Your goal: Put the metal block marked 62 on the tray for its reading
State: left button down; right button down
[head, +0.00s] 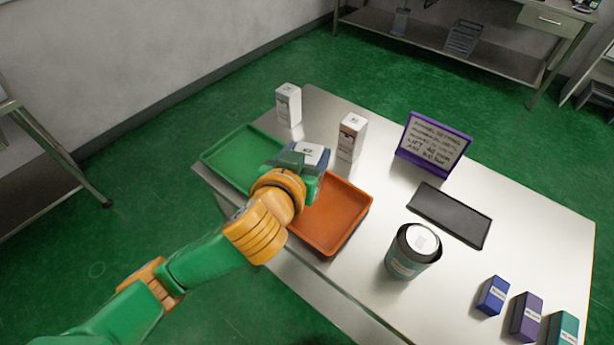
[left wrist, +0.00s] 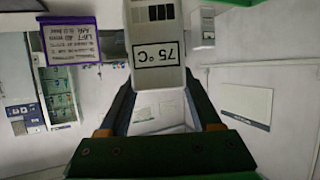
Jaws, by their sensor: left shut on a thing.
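My left gripper (head: 308,157) is shut on a pale block (head: 314,153) above the trays. In the left wrist view this block (left wrist: 157,45) sits between the fingertips, and its label reads 75 °C, with dark bars beside it. No 62 is legible on any block. A green tray (head: 222,157) lies at the table's left edge and an orange tray (head: 345,228) lies beside it; my gripper and forearm hide part of both. A white block (head: 288,105) and another with a brownish side (head: 350,138) stand upright behind the trays. My right gripper is out of view.
A purple-framed sign (head: 433,143) stands at the back. Blue (head: 493,295), purple (head: 526,317) and teal (head: 562,330) boxes stand near the right corner. Table between pad and boxes is bare.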

pick_arm(q)
jog(key=w+f, duration=0.1)
jog(key=f, duration=0.1)
jog(key=w+a+f, duration=0.1)
jog(key=shift+w+f, duration=0.35)
jog(key=shift+w, duration=0.05)
jog(key=shift+s+d+f, duration=0.1)
jog(key=shift+d+f, duration=0.1)
jog(key=shift+f, duration=1.15)
jog(key=c, duration=0.5)
grip_release()
jog(key=shift+f, duration=0.15)
jog(key=o, duration=0.4)
jog(key=shift+r, duration=0.2)
jog(key=p+v, duration=0.5)
jog(key=v, duration=0.7)
jog(key=shift+s, duration=0.1)
